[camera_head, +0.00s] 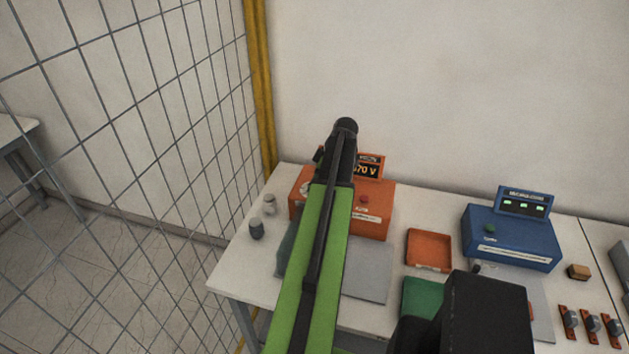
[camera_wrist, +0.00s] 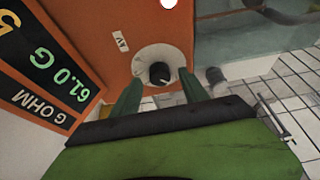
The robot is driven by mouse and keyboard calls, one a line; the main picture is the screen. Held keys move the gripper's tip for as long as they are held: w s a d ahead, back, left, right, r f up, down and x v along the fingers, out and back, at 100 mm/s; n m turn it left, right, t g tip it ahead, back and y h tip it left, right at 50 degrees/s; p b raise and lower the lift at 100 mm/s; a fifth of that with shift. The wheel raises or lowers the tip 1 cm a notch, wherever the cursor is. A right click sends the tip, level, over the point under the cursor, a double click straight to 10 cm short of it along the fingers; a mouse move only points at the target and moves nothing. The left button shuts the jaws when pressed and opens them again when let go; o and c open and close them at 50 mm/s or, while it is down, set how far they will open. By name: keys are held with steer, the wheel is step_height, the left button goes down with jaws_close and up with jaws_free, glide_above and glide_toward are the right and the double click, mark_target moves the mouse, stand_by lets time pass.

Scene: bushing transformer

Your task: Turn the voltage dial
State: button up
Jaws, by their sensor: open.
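The orange device (camera_head: 372,215) stands at the left end of the bench, with a lit display (camera_head: 368,169) on top whose visible part reads 70 V. In the wrist view, its black dial (camera_wrist: 159,73) sits on a round white scale plate (camera_wrist: 150,57) on the orange face. My gripper (camera_wrist: 160,90) is open and empty, its two green fingers pointing toward the dial, one on each side of it in the picture. Whether they touch it I cannot tell. A tilted display (camera_wrist: 55,75) shows 61.0 G. In the head view my arm hides most of the dial side and the fingers.
A blue device (camera_head: 512,238) stands to the right, with an orange tray (camera_head: 429,250) between. Small grey cylinders (camera_head: 257,228) stand at the bench's left end. A wire mesh fence (camera_head: 130,120) is on the left, and a wall (camera_head: 450,90) is behind the bench.

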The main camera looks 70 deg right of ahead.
steer(key=p+v, duration=1.4)
steer(key=v, duration=0.2)
steer(key=shift+r, duration=0.1)
